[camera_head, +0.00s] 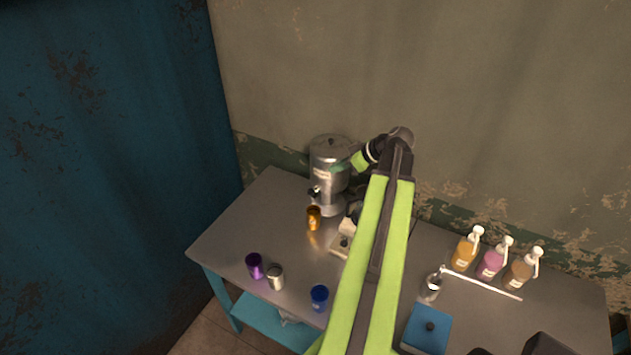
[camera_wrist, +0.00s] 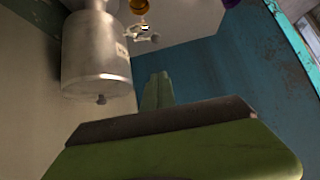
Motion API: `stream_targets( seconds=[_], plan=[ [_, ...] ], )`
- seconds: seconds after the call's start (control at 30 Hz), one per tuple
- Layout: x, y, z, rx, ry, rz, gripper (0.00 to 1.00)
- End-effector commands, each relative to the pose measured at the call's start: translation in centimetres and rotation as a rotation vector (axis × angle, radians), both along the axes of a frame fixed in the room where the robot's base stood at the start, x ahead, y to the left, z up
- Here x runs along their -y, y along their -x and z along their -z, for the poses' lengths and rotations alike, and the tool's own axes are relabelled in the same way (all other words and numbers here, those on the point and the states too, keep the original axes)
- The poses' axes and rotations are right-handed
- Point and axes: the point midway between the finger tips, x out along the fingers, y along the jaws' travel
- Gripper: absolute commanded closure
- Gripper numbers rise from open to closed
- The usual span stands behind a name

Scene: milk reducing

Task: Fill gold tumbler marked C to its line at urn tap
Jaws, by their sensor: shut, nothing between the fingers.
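The silver urn (camera_head: 328,165) stands on the grey metal table (camera_head: 232,225) near the wall, its tap (camera_head: 315,196) at the lower front left. The gold tumbler (camera_head: 313,220) stands upright just below and in front of the tap; its letter and line cannot be read. In the wrist view, which looks upside down, the urn (camera_wrist: 95,55), the tap (camera_wrist: 143,33) and part of the gold tumbler (camera_wrist: 139,6) show. My gripper (camera_head: 338,168) is shut and empty at the urn's upper right; its closed fingers (camera_wrist: 158,88) also show in the wrist view. The tumbler's fill is not visible.
Purple (camera_head: 255,266), silver (camera_head: 276,277) and blue (camera_head: 319,298) tumblers stand at the front. A small appliance (camera_head: 344,244) sits right of the gold tumbler, partly behind my arm. Pump bottles (camera_head: 490,263) and a blue box (camera_head: 427,330) stand at right.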

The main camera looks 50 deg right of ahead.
Motion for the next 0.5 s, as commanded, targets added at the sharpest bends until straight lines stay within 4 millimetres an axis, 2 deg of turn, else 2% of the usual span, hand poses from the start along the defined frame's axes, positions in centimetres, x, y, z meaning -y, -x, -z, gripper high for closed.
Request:
stream_targets(
  seconds=[0.27, 0.5],
  plan=[
    [-0.2, -0.5, 0.7, -0.002, -0.001, -0.002, 1.0],
    [-1.1, -3.6, 4.3, -0.003, -0.001, -0.004, 1.0]
  ],
)
